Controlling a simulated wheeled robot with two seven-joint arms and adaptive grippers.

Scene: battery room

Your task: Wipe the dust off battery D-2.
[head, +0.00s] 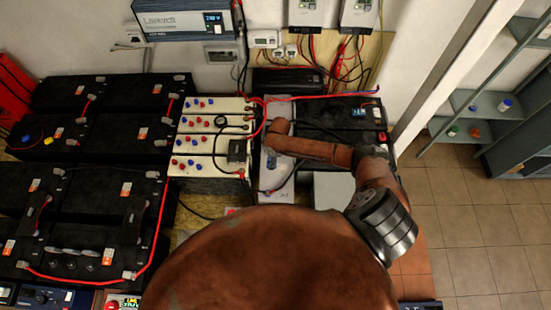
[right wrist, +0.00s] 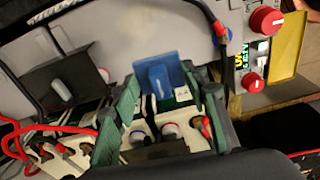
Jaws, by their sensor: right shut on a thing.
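My right gripper (right wrist: 170,84) shows in the right wrist view as two green fingers on either side of a blue thing (right wrist: 158,74), which it holds. I cannot tell whether the blue thing is a cloth or a sponge. Just below it in the picture are a white battery top with red and blue caps. In the head view my right arm bends over the middle of the bench and hides the gripper. White batteries (head: 205,150) with red and blue caps stand left of the arm. No label D-2 is readable, and I see no clear dust. My left gripper is not in view.
Black batteries (head: 75,195) with red cables fill the left side. Red and black cables hang from wall boxes (head: 185,22) behind. A shelf (head: 485,105) and open tiled floor (head: 470,215) lie at the right.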

